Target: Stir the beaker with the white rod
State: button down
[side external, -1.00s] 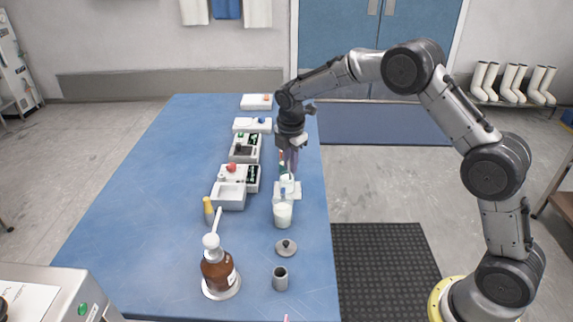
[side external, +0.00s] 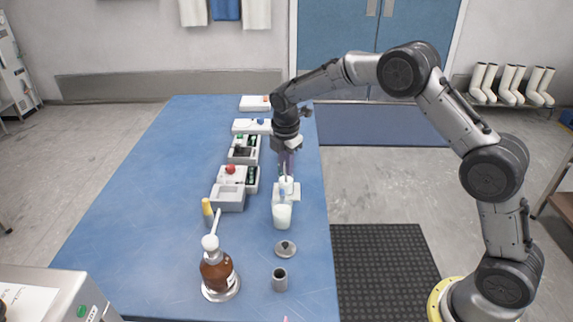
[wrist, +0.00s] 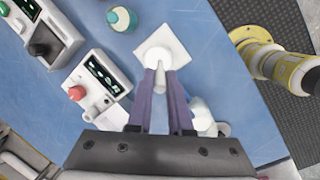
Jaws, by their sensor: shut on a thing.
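My gripper (side external: 286,158) is at the far right part of the blue table, pointing down. In the wrist view its purple fingers (wrist: 160,92) are shut on the slim white rod (wrist: 158,118). A small white vessel, seemingly the beaker (wrist: 157,56), stands on a white square plate (wrist: 181,58). It also shows in the side view (side external: 287,184), below my gripper. The rod's lower end meets the vessel in the picture; I cannot tell whether it is inside or only above it. The vessel's contents are not clear.
Grey boxes (side external: 228,197) and a device with a red knob (side external: 231,170) line the left. A brown pump bottle (side external: 216,272), grey lid (side external: 285,249) and grey cup (side external: 280,279) stand nearer.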

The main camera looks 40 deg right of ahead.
jog(key=shift+s+a+r, duration=0.15)
jog(key=shift+r, duration=0.8)
jog(key=shift+s+a+r, duration=0.15)
jog(key=shift+r, duration=0.85)
jog(key=shift+s+a+r, duration=0.15)
jog(key=shift+r, duration=0.8)
jog(key=shift+r, duration=2.5)
